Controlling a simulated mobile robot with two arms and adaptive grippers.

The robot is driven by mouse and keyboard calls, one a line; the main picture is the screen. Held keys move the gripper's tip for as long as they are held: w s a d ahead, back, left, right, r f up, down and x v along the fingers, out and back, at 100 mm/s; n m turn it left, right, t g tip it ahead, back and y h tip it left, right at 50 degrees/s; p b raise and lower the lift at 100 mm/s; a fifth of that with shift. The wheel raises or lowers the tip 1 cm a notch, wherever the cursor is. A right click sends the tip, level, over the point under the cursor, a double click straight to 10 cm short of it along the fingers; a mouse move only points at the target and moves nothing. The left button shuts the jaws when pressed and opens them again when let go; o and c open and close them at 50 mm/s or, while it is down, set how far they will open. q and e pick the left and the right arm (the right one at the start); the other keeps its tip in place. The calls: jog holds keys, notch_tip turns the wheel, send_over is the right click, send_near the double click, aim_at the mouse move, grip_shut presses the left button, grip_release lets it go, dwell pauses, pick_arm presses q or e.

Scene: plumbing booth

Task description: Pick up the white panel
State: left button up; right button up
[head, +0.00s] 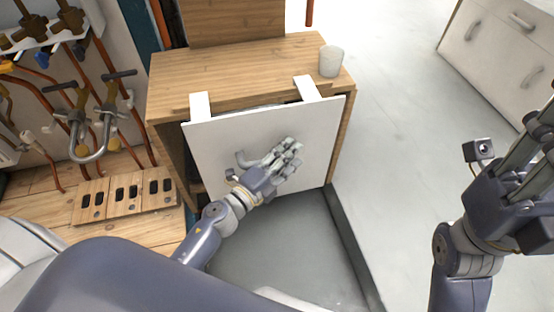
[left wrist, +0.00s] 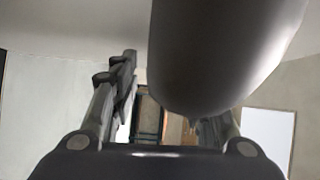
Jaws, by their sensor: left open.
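The white panel (head: 215,150) hangs upright on the front of a wooden cabinet by two white hooks (head: 307,88) over its top edge. My left gripper (head: 288,155) is open in front of the panel's middle, its fingers pointing up and right. Whether it touches the panel cannot be told. In the left wrist view, a large rounded grey shape that I cannot identify covers much of the space between the fingers. My right gripper (head: 532,140) is at the right edge, apart from the panel and partly cut off; its opening is unclear.
A white cup-like cylinder (head: 331,61) stands on the cabinet top (head: 240,75) near its right corner. Pipes and valves (head: 95,115) line the left wall above a wooden block with black slots (head: 125,194). The floor (head: 400,130) to the right is clear up to white drawers (head: 500,40).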

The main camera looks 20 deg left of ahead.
pick_arm(q)
jog(key=shift+w, duration=0.15)
grip_shut()
jog(key=shift+r, duration=0.1)
dwell(0.3)
